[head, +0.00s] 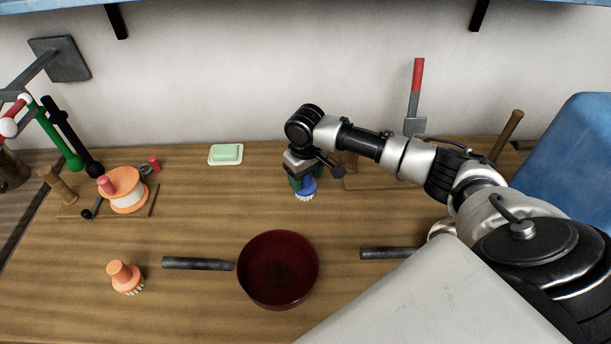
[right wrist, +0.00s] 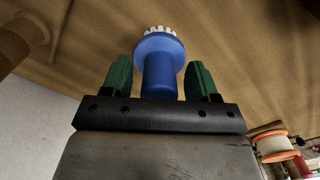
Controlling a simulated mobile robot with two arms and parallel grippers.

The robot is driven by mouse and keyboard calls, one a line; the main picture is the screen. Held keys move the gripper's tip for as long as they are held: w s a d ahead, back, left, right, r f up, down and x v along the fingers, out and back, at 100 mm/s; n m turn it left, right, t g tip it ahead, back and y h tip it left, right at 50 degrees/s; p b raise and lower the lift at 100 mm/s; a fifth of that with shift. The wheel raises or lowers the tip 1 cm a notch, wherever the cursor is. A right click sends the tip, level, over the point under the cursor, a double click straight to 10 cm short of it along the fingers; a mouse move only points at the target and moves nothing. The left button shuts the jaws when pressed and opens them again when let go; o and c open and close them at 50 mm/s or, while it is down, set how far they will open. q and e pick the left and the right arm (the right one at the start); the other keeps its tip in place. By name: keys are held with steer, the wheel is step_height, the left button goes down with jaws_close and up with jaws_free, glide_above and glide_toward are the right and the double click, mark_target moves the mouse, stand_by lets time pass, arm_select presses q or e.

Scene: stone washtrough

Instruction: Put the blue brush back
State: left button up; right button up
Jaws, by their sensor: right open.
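The blue brush (head: 308,188) stands on the wooden counter with its white bristles down, behind the dark red pan. In the right wrist view the blue brush (right wrist: 160,70) shows its round head, white bristles and handle. My right gripper (head: 301,180) is over the brush from above. Its green fingers (right wrist: 160,80) are open, one on each side of the handle, with a gap visible on both sides. In the head view the gripper hides the handle's top. My left gripper is not in view.
A dark red pan (head: 278,270) and an orange brush (head: 124,277) stand in front. A green soap (head: 227,153) lies on a white dish at the back. An orange-and-white spool (head: 128,197) is at left. A blue bin (head: 585,150) is at right. My right arm hides part of the counter.

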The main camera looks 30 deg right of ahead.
step_height(320, 180, up, 12)
stand_by(0.4)
stand_by(0.5)
